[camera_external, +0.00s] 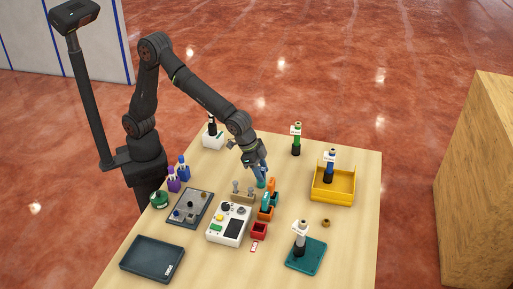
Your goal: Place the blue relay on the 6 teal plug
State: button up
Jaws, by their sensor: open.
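My gripper (257,166) points down over the middle of the table, at the back end of a row of small orange and teal parts. It is open. A small blue piece (263,173), which may be the blue relay, shows right at its fingertips. A teal piece (261,184), possibly a teal plug, is directly under the blue piece. The two look touching, but the view is too small to be sure. Another teal piece (266,201) stands nearer the camera in the row. No number can be read on any of them.
Near the row are a white control box (228,223), a red bin (259,230) and a beige block with knobs (243,196). A yellow tray (333,196) and teal mat (306,264) each hold a bottle. A dark tray (153,259) lies front left.

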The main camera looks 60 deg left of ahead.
aim_at(264, 169)
jog(key=v, duration=1.2)
jog(key=x, duration=1.2)
jog(key=shift+r, duration=1.95)
jog(key=shift+f, duration=0.1)
